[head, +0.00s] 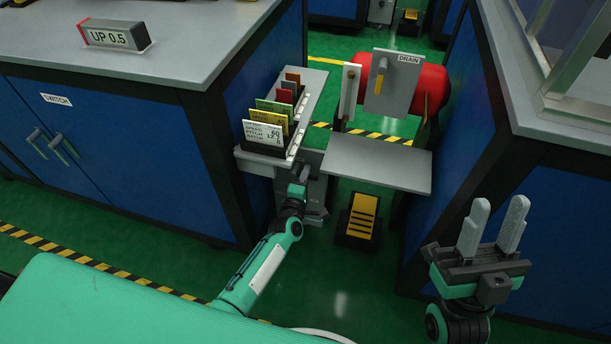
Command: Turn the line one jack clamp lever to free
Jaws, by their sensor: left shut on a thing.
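My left gripper (301,182) reaches in low beneath the front edge of the card rack, beside a grey jack post (319,196). It is shut on a small grey part there that looks like the jack clamp lever. The fingers and arm hide most of this part, so its angle cannot be read. My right gripper (490,228) is open and empty at the lower right, its two pale fingers pointing up and apart.
A rack of colored cards (268,128) stands over the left gripper. A grey shelf (375,165), a yellow pedal (362,214) and a red tank (430,88) marked DRAIN are to its right. Blue cabinets (125,150) flank the gap.

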